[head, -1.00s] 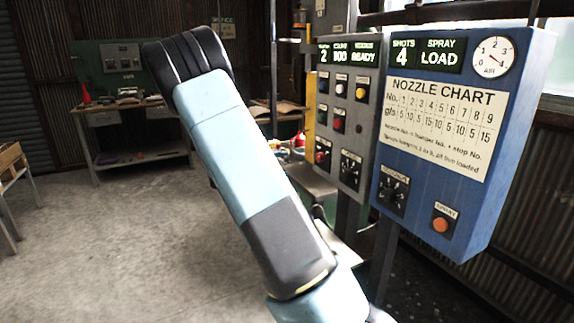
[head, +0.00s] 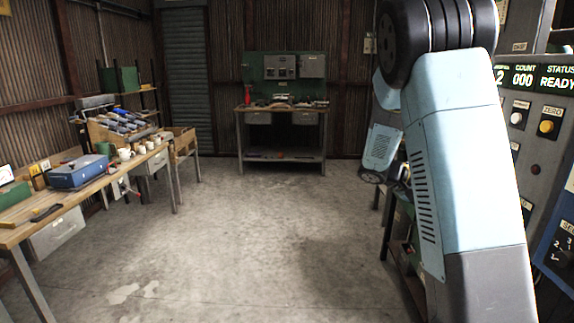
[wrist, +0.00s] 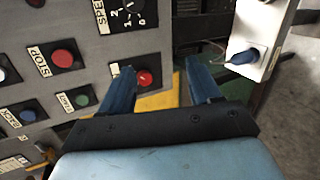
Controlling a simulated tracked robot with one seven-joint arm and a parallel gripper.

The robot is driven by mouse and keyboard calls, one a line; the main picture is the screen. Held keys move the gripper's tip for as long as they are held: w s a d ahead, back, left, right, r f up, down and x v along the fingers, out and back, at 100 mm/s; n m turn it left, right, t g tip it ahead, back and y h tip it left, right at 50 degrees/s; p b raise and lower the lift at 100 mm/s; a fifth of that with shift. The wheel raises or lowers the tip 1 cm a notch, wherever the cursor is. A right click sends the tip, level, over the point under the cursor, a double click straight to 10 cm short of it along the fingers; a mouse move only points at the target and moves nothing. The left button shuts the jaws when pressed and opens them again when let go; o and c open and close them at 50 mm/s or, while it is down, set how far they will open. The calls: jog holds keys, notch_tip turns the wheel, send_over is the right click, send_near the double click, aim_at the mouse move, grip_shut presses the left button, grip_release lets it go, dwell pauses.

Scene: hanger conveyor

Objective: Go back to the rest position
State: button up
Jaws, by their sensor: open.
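My gripper (wrist: 160,92) shows in the wrist view with its two blue fingers spread apart and nothing between them. It is near a grey control panel (wrist: 95,35) with a red STOP button (wrist: 63,58), a green START button (wrist: 81,101) and another red button (wrist: 145,78) close to the left fingertip. I cannot tell if that finger touches the panel. In the head view my arm stands folded at the right, and its gripper end is hidden.
A grey panel (head: 543,110) and a blue box (head: 557,240) stand at the right edge. A workbench (head: 95,190) with a blue case (head: 78,171) runs along the left. A green-backed bench (head: 284,107) stands at the back. The concrete floor (head: 230,240) between is clear.

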jog(key=s+a+r+t+y, duration=0.4)
jog(key=s+a, duration=0.6)
jog(key=s, duration=0.3)
jog(key=s+a+r+t+y, duration=0.3)
jog(key=s+a+r+y, duration=0.3)
jog(key=s, duration=0.8)
jog(key=a+y, duration=0.3)
jog(key=shift+s+a+r+t, duration=0.2)
jog(key=shift+s+a+t, duration=0.1)
jog(key=shift+a+t, duration=0.1)
